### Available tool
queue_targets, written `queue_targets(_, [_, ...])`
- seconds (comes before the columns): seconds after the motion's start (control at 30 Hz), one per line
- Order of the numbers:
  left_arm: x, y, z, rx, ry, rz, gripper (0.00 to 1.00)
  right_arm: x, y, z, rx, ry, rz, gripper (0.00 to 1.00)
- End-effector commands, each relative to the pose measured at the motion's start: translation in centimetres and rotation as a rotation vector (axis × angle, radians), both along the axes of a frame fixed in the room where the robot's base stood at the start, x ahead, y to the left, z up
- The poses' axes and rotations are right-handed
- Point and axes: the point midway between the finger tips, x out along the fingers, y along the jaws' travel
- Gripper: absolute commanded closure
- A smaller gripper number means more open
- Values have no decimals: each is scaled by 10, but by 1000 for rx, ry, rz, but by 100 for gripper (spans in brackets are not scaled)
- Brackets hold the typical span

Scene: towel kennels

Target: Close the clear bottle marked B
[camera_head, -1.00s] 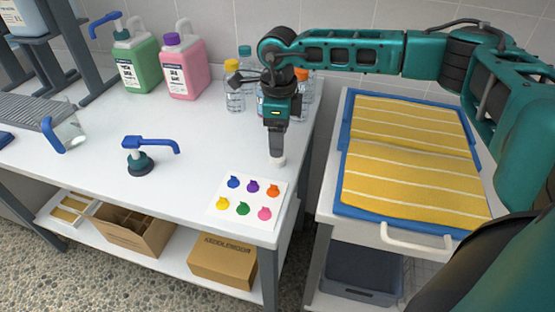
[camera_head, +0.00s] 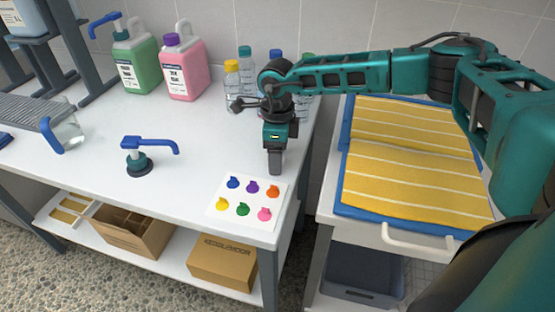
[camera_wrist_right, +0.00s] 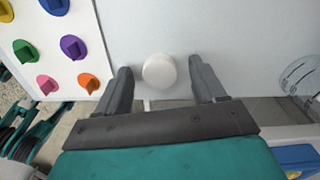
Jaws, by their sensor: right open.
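A small round white cap (camera_wrist_right: 159,71) lies on the white bench between the fingers of my open right gripper (camera_wrist_right: 163,85), with gaps on both sides. Several clear bottles stand behind my right arm: one with a yellow cap (camera_head: 232,67), one with a teal cap (camera_head: 245,51); others are partly hidden. I cannot read a B on any. My left gripper is not in view.
Green (camera_head: 138,65) and pink (camera_head: 184,72) canisters stand at the back. A blue tray with a yellow striped towel (camera_head: 410,170) is at right.

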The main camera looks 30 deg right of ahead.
Motion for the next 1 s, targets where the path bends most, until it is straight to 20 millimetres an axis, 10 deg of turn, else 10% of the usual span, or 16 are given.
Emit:
queue_targets(0.23, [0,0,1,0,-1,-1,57,0,0,0,0,0,0,33])
queue_targets(0.8, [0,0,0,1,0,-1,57,0,0,0,0,0,0,87])
queue_targets(1.0, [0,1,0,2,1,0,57,0,0,1,0,0,0,90])
